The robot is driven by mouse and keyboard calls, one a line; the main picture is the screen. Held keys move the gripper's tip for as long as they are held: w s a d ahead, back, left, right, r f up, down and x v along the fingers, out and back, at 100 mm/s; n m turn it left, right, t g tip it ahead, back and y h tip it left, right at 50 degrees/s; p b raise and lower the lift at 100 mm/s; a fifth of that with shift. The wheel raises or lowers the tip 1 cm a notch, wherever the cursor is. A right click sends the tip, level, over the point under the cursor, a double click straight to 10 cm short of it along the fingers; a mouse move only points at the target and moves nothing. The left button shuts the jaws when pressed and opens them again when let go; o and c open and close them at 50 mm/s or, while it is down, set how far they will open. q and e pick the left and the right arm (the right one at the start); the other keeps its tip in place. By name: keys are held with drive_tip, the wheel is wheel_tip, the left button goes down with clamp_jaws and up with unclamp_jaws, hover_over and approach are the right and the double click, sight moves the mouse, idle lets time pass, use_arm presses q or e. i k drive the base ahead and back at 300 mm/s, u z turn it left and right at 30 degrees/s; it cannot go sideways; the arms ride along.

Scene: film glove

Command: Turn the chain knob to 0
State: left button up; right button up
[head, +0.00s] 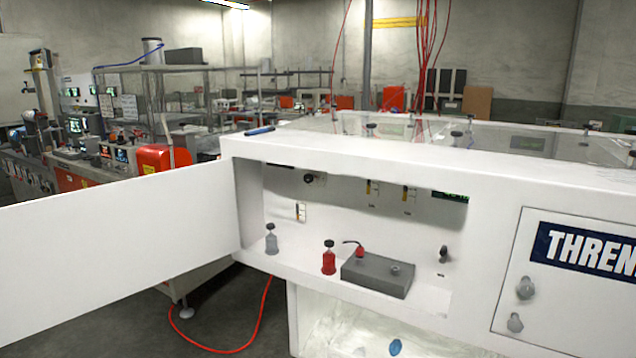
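The white film glove cabinet (400,152) fills the right half of the head view, with its compartment open. Inside, a round black knob (309,178) sits high on the back panel at the left. Another dark knob (444,253) is at the lower right of the panel. No label is readable, so I cannot tell which is the chain knob or where it points. A small dark display with green digits (450,196) is at the upper right, too small to read. Neither of my grippers is in view.
The open white door (120,226) extends left. A grey bottle (271,240), a red bottle (329,259) and a grey box (377,275) stand on the compartment floor. A closed panel (575,265) with knobs is at right. A red hose (262,318) lies on the floor.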

sight(308, 178)
drive_tip(key=z, duration=0.05)
drive_tip(key=k, duration=0.5)
drive_tip(key=u, duration=0.3)
drive_tip(key=i, duration=0.35)
drive_tip(key=u, duration=0.65)
drive_tip(key=i, duration=1.4)
drive_tip(key=z, duration=0.8)
